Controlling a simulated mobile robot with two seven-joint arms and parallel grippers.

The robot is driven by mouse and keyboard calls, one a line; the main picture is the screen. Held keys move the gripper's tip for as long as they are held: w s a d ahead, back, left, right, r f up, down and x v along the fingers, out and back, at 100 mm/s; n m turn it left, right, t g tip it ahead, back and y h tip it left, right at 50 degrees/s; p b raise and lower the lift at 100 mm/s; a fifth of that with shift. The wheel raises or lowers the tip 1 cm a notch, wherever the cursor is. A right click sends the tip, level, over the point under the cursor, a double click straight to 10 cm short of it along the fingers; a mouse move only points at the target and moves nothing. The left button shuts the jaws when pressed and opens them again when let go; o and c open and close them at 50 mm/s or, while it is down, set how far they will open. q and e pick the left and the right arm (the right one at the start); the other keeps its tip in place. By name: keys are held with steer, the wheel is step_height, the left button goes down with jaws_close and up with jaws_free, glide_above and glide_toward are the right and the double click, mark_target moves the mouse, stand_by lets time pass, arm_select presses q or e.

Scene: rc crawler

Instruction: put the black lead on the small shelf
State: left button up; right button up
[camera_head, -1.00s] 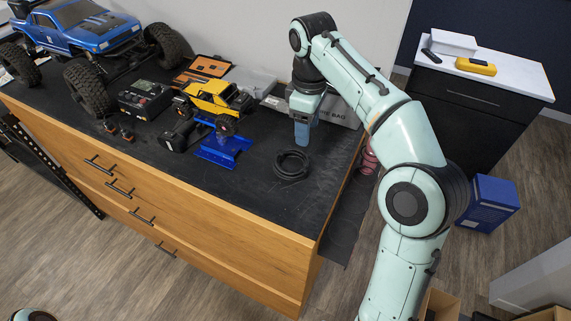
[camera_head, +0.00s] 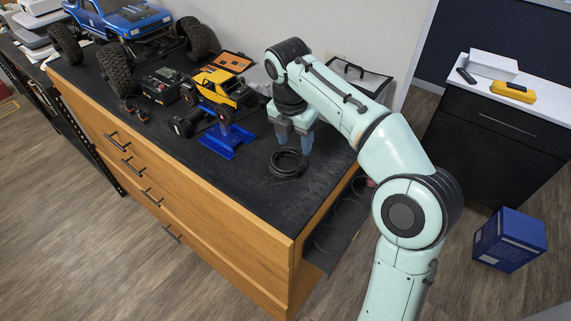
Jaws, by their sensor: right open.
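The black lead (camera_head: 287,164) lies coiled in a loop on the dark bench top, near the right end. My right gripper (camera_head: 294,146) points down just behind the coil. Its two bluish fingers are apart with nothing seen between them; whether the tips touch the coil or the bench I cannot tell. A dark low ledge (camera_head: 322,243) runs along the right end of the bench, below the top; I cannot tell if this is the small shelf. My left gripper is not in view.
A blue stand (camera_head: 227,141) and a yellow model crawler (camera_head: 222,88) are left of the gripper. A large blue truck (camera_head: 118,18) stands at the back left. A white-topped cabinet (camera_head: 490,107) with a yellow device is at right. The bench front is clear.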

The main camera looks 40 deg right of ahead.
mark_target(300, 164)
steer(key=f, duration=0.3)
steer(key=shift+s+d+f+b, duration=0.1)
steer(key=shift+s+d+b, duration=0.15)
steer(key=shift+s+b, duration=0.05)
steer(key=shift+w+d+f, duration=0.1)
steer(key=shift+w+f, duration=0.05)
steer(key=shift+f, duration=0.3)
steer(key=f, duration=0.2)
steer(key=d+f+b, duration=0.1)
steer(key=f, duration=0.1)
steer(key=shift+f, duration=0.4)
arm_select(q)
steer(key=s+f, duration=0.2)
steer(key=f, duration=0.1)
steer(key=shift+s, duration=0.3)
arm_select(e)
steer(key=shift+c, duration=0.6)
jaws_close()
